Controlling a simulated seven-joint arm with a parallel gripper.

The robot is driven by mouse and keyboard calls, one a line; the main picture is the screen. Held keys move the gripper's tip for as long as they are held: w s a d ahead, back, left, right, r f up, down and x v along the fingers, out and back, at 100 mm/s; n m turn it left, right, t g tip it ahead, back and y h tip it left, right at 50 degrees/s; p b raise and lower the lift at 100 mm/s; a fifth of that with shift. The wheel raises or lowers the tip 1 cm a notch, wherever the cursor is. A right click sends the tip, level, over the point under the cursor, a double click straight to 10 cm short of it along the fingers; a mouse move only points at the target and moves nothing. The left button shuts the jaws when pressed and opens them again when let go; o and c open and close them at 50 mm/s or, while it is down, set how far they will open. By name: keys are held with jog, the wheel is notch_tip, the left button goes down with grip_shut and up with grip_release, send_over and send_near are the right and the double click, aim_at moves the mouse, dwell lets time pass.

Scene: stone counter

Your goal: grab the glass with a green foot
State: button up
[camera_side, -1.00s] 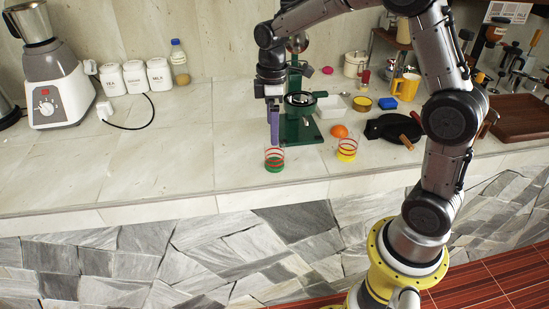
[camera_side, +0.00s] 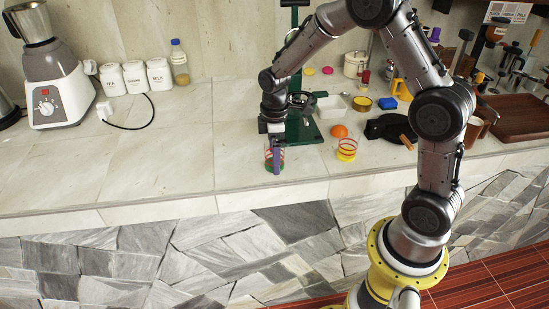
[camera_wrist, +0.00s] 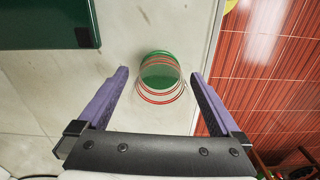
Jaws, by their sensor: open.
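The glass with a green foot (camera_wrist: 160,78) stands upright near the counter's front edge, clear-walled with red rings. In the wrist view it lies between the two purple fingers, with gaps on both sides. My gripper (camera_wrist: 160,74) is open and empty, pointing down at the glass. In the side view my gripper (camera_side: 276,157) is lowered at the glass (camera_side: 268,166), and a finger hides part of it. A second glass with a yellow foot (camera_side: 347,150) and red rings stands to the right.
A green coffee press (camera_side: 304,128) stands just behind the gripper; its base (camera_wrist: 45,25) fills the wrist view's upper left. An orange (camera_side: 339,131) and a black pan (camera_side: 388,127) lie to the right. The counter to the left (camera_side: 170,160) is clear.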

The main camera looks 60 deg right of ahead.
jog(key=c, duration=1.3)
jog(key=shift+r, duration=0.15)
